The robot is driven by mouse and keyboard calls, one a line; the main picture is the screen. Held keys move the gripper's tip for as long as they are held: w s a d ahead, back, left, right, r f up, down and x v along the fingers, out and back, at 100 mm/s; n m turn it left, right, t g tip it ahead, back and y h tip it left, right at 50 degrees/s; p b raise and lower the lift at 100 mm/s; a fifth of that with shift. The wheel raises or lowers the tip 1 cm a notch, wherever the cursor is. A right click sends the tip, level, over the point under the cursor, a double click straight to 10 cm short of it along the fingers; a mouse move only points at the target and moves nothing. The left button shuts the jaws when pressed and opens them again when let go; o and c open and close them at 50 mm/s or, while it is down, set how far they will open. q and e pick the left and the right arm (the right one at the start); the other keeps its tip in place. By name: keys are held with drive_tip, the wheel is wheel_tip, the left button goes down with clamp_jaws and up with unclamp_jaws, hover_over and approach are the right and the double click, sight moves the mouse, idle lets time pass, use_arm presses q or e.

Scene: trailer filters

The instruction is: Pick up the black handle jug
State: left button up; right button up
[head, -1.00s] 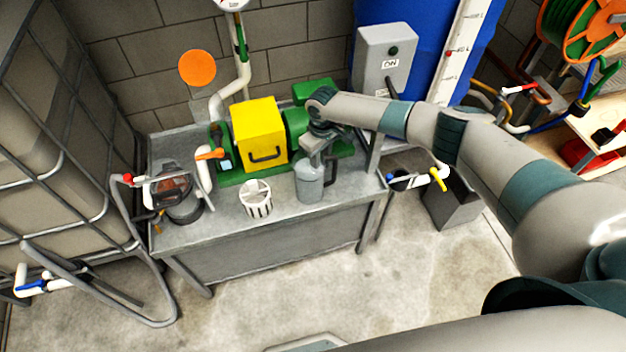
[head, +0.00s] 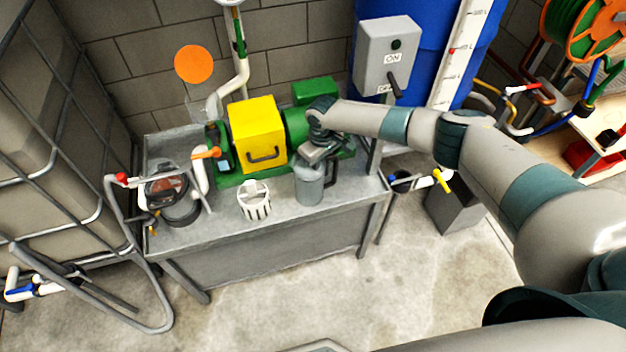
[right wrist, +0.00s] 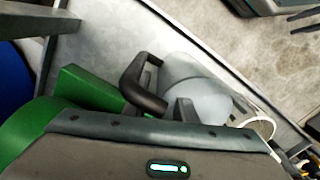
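The grey jug (head: 309,186) stands upright on the metal bench, right of the white slotted basket. In the right wrist view, the jug (right wrist: 194,88) lies just beyond my gripper body, and its black handle (right wrist: 136,82) is a loop at its left side. My right gripper (head: 318,155) is just above and behind the jug's top in the head view. In the right wrist view, a grey finger part (right wrist: 185,110) is close to the jug and handle; I cannot tell whether it touches or how wide the fingers are. My left gripper is not in view.
The green pump with a yellow box (head: 258,125) sits behind the jug. The white basket (head: 255,200) and a strainer with a red-brown lid (head: 168,188) are to the left. The front of the metal bench (head: 235,232) is clear. A switch box (head: 385,55) stands behind the arm.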

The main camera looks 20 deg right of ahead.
idle(0.3)
clamp_jaws()
drive_tip(key=shift+s, duration=0.1)
idle(1.1)
